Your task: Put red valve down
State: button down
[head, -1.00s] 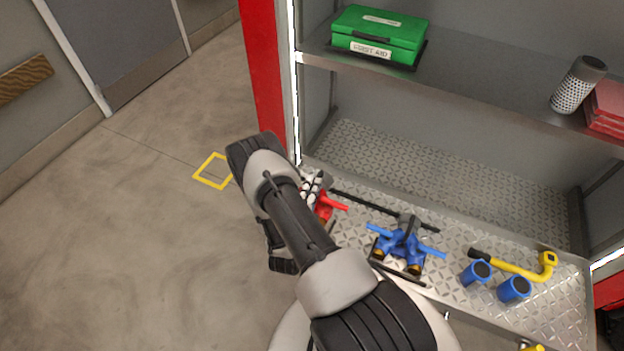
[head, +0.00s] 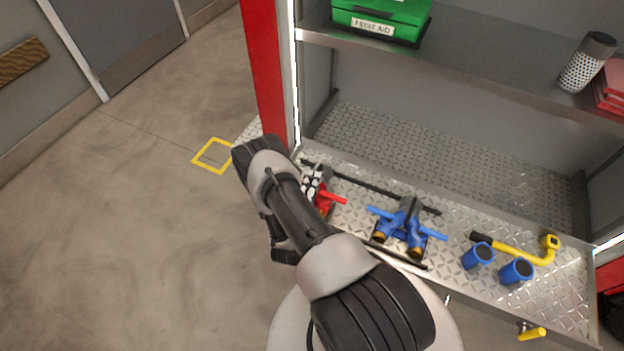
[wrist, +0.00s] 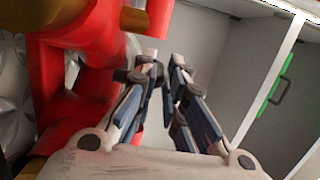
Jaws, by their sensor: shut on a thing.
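The red valve (head: 326,204) is at the left end of the lower diamond-plate shelf, partly hidden behind my arm in the head view. In the wrist view the red valve (wrist: 85,80) fills the left side, close to the camera, with brownish-gold ends. My gripper (head: 312,183) is at the valve, and its fingers are close together in the wrist view (wrist: 166,75), shut on part of it. The exact grip point is hard to see. I cannot tell whether the valve's underside touches the shelf.
A red post (head: 262,75) rises just left of the shelf. A green first-aid box (head: 380,18) sits above.

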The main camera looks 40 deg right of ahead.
jog(key=shift+w+r, duration=0.1)
jog(key=shift+r, duration=0.1)
jog(key=c, duration=2.1)
grip_release()
jog(key=shift+f, duration=0.3)
jog(key=o, duration=0.4)
jog(key=shift+o, duration=0.2)
jog(key=shift+r, duration=0.1)
